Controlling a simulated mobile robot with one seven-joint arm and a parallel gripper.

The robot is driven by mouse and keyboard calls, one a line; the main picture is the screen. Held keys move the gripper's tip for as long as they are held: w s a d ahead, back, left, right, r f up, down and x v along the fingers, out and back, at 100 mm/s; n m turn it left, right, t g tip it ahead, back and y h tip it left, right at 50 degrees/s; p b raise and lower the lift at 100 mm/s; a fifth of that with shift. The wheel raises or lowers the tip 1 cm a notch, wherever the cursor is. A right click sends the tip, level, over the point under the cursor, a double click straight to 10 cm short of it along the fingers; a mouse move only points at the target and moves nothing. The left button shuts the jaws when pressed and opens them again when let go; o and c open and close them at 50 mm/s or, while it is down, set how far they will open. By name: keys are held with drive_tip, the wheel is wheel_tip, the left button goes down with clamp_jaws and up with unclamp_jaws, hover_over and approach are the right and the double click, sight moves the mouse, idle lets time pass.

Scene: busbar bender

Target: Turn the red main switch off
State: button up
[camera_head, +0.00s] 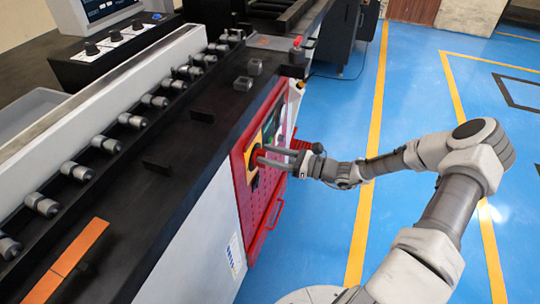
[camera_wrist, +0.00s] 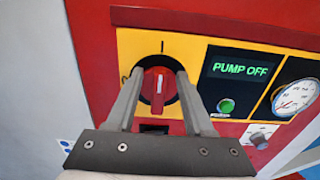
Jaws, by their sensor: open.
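The red main switch (camera_wrist: 157,92) is a round knob with a white line, set in a black ring on a yellow plate (camera_wrist: 205,52). The white line stands about vertical, toward an "I" mark above; an "O" mark shows partly at the left. My gripper (camera_wrist: 159,75) is open, with one finger on each side of the knob. I cannot tell whether the fingers touch it. In the head view, my gripper (camera_head: 272,156) reaches to the red panel (camera_head: 268,208) on the machine's side, and the fingers partly hide the switch.
Right of the switch are a green-lit "PUMP OFF" display (camera_wrist: 241,67), a green button (camera_wrist: 226,105), a gauge (camera_wrist: 295,97) and a small grey knob (camera_wrist: 260,138). A red ledge (camera_wrist: 215,27) juts out above. Blue floor (camera_head: 325,215) beside the machine is clear.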

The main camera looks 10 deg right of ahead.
sight(255, 164)
clamp_jaws()
drive_tip(key=shift+s+n, duration=0.1)
drive_tip(key=shift+n, duration=0.2)
idle(0.3)
drive_tip(key=n, duration=0.2)
drive_tip(key=n+p, duration=0.1)
drive_tip(key=shift+s+a+n, duration=0.2)
drive_tip(key=shift+s+n, duration=0.1)
drive_tip(key=shift+n, duration=0.1)
drive_tip(key=n, duration=0.3)
drive_tip(key=f+n, duration=0.1)
drive_tip(key=n, duration=0.2)
drive_tip(key=s+n, duration=0.1)
drive_tip(key=n, duration=0.2)
drive_tip(key=shift+s+a+f+p, duration=0.1)
drive_tip(key=shift+a+f+p, duration=0.25)
drive_tip(key=shift+a, duration=0.05)
drive_tip(key=shift+s+f+n, duration=0.1)
drive_tip(key=shift+f+n, duration=0.15)
drive_tip(key=shift+n, duration=0.85)
drive_tip(key=shift+f+n, duration=0.25)
drive_tip(key=shift+n, duration=0.85)
